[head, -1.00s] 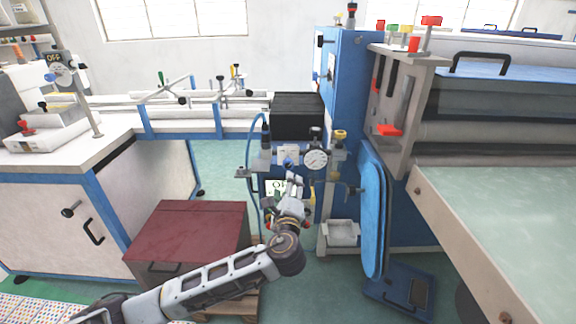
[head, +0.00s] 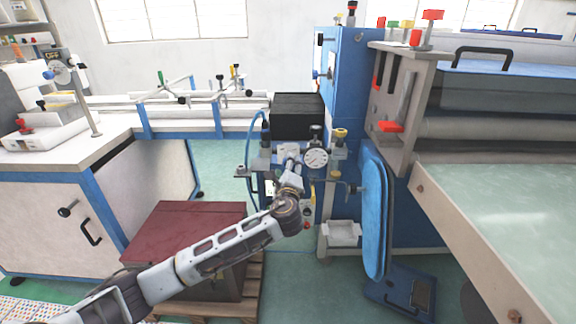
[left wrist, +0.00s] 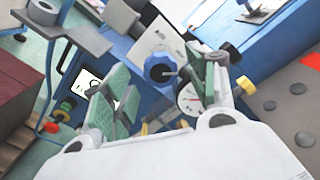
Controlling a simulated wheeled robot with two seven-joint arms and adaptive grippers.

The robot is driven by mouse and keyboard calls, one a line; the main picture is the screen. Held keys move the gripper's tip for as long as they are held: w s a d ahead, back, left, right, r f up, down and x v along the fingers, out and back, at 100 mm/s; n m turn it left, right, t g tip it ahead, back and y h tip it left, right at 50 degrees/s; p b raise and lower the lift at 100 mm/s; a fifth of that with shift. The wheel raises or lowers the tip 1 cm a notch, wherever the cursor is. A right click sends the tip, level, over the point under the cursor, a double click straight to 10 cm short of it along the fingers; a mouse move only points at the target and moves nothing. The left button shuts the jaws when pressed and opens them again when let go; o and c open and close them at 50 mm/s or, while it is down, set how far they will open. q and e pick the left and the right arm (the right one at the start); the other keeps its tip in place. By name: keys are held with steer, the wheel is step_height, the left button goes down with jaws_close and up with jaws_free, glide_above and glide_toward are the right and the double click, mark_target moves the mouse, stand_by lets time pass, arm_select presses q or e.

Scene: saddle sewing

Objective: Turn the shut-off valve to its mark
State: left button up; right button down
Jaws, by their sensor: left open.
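A blue knob (left wrist: 160,70) on a pale plate shows in the left wrist view; I take it to be the shut-off valve. My left gripper (left wrist: 162,84) is open, with one green-padded finger on each side of the knob as seen there. I cannot tell whether the pads touch it. In the head view my left gripper (head: 289,166) is in front of the plate and hides the knob. A round gauge (head: 316,158) is just right of it and shows partly behind a finger in the left wrist view (left wrist: 189,98). No mark can be made out. My right gripper is out of view.
A yellow knob (head: 340,135) stands right of the gauge. A black box (head: 297,117) sits behind the panel. A dark red box (head: 187,232) is below my left arm. A blue padded board (head: 374,215) and a pale green table (head: 510,225) are to the right.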

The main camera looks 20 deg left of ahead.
arm_select(q)
steer(key=x, duration=0.2)
steer(key=shift+w, duration=0.3)
steer(key=shift+w+a+b, duration=0.15)
steer(key=shift+w+b, duration=0.2)
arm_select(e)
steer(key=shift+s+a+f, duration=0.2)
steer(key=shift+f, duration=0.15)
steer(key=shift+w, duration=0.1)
arm_select(q)
steer(key=c, duration=1)
steer(key=shift+c, duration=0.2)
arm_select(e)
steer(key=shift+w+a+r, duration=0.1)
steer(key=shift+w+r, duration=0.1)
